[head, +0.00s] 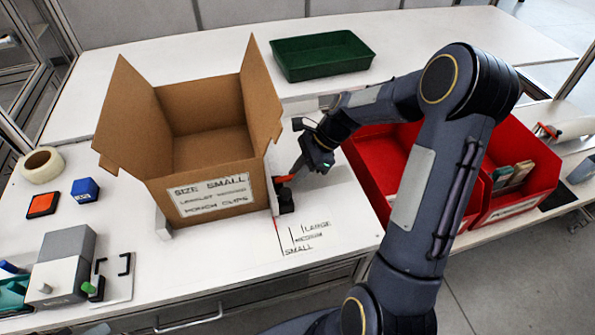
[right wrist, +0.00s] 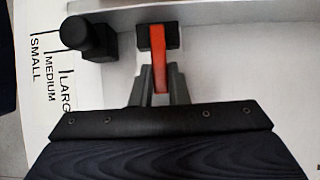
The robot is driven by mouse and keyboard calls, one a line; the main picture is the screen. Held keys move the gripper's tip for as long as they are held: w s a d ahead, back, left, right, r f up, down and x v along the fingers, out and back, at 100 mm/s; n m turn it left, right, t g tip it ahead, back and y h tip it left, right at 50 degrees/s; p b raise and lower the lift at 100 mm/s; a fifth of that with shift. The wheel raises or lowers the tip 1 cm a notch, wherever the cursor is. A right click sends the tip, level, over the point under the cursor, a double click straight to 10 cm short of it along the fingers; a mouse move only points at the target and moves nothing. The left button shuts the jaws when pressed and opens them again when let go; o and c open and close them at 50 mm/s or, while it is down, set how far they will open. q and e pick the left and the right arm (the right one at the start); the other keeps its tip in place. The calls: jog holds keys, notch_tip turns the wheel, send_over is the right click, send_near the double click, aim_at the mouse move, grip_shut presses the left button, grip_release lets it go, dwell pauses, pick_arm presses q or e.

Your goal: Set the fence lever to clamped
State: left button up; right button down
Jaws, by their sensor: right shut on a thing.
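The red fence lever (head: 283,179) is at the right side of the open cardboard box, beside the pale fence (head: 271,180). In the right wrist view the lever (right wrist: 158,52) points from a black block toward my gripper. My right gripper (head: 293,174) is shut on the lever; its fingers (right wrist: 158,88) lie on either side of it in the wrist view. A black knob (right wrist: 88,38) stands beside the lever's block. Whether the lever is at clamped cannot be told. My left gripper is not in view.
The cardboard box (head: 205,150) stands against the fence. Size marks reading large, medium and small (head: 302,240) are on the table in front. Red bins (head: 375,150) stand to the right behind my arm, and a green tray (head: 321,55) at the back.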

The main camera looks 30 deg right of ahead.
jog(key=c, duration=1.4)
grip_release()
jog(key=v, duration=0.7)
jog(key=shift+d+r, duration=0.25)
jog(key=shift+r, duration=0.05)
jog(key=shift+s, duration=0.1)
